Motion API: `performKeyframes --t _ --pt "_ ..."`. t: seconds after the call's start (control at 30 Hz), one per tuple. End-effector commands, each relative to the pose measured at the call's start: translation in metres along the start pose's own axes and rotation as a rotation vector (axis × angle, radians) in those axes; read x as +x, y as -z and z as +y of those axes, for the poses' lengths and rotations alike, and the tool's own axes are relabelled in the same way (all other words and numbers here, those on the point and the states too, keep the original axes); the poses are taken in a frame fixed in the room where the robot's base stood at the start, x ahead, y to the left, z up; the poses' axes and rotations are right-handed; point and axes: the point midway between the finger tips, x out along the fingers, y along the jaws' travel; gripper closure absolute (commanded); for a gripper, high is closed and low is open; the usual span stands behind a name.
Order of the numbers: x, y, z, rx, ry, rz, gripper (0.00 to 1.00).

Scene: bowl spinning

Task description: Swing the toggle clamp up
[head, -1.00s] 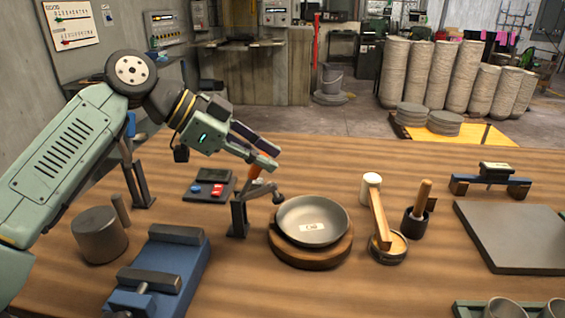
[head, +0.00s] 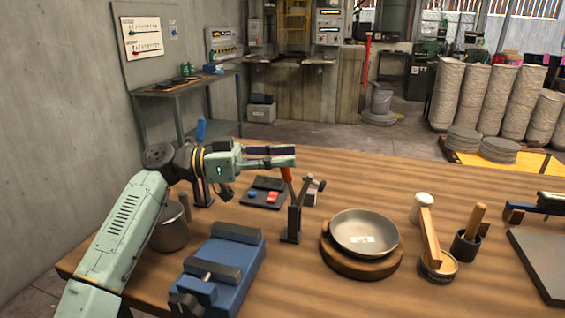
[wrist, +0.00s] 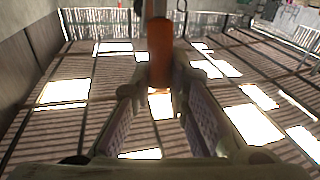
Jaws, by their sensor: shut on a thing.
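The toggle clamp (head: 294,220) stands on the table at the left of the bowl, on a dark grey upright bracket. Its orange handle (head: 287,174) points up, and the dark arm with its pad (head: 316,186) is raised, apart from the bowl's rim. My gripper (head: 290,161) is shut on the handle near its top. In the wrist view the orange handle (wrist: 160,55) stands between the two fingers. The grey bowl (head: 364,230) sits on a round wooden disc (head: 361,266); the fingers hide part of the handle.
A blue vise (head: 232,265) and a grey cylinder (head: 168,232) stand at the left. A control box (head: 263,192) with red and blue buttons lies behind the clamp. A mallet (head: 430,235) and a dark cup (head: 466,246) stand right of the bowl.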

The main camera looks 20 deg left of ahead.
Motion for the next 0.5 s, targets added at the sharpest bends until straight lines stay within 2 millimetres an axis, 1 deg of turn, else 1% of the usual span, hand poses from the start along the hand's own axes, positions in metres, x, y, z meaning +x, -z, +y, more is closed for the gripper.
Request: performKeyframes --t 0.2,0.5 --pt "0.0001 0.0000 -0.0074 -0.010 -0.004 0.036 1.00" --pt "0.0001 -0.0001 -0.0083 -0.011 -0.004 0.041 1.00"
